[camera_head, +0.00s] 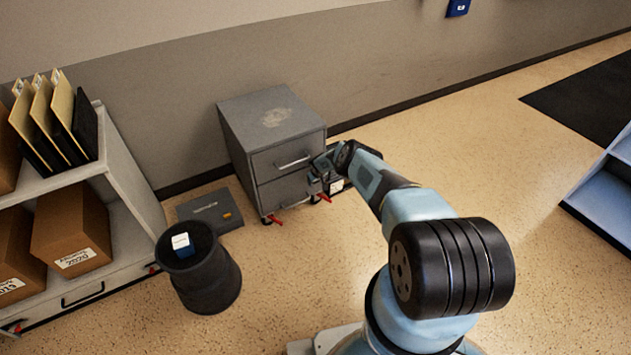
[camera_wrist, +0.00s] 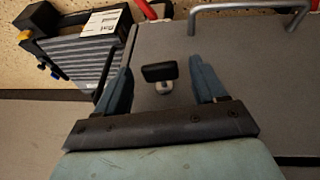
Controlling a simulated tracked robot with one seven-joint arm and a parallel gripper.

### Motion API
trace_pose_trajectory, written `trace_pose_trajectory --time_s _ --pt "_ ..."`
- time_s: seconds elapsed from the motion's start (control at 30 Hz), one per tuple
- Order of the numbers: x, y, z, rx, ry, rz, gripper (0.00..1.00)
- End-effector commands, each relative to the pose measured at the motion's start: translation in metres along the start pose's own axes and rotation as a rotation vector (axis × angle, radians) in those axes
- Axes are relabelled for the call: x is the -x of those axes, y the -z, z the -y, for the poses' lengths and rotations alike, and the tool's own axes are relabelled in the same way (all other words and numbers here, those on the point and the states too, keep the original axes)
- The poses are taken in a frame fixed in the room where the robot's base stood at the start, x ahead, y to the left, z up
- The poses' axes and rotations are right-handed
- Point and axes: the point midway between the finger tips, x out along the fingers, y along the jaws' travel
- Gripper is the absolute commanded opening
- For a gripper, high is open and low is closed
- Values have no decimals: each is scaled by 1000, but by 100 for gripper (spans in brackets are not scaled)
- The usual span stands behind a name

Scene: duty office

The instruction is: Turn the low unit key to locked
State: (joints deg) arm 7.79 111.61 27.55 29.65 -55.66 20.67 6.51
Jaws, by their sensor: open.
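The low unit (camera_head: 272,112) is a grey two-drawer cabinet on castors against the wall; its front also shows in the wrist view (camera_wrist: 250,75). A key with a black bow (camera_wrist: 160,73) sits in a small round lock (camera_wrist: 163,88) on that front. The bow lies roughly crosswise in the wrist view. My gripper (camera_wrist: 161,68) is open, with one finger on each side of the key and a gap on both sides. In the head view my gripper (camera_head: 323,172) is at the unit's right front edge and hides the key.
A drawer handle (camera_wrist: 248,10) is near the fingers. A ribbed device with a white label (camera_wrist: 85,45) stands beside the unit. Red castor levers (camera_head: 273,219) stick out below. A black bin (camera_head: 207,275) and a shelf with boxes (camera_head: 125,190) are left.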

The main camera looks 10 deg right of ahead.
Motion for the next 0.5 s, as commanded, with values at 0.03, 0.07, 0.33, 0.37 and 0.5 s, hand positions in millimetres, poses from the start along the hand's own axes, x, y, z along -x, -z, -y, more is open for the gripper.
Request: trace_pose_trajectory --time_s 0.03,0.07,0.33,0.37,0.5 --pt "0 0 0 0 0 0 70" --pt "0 0 0 0 0 0 70" --pt "0 1 1 0 0 -1 55" --pt "0 1 1 0 0 -1 52" --pt "0 1 1 1 1 -1 39"
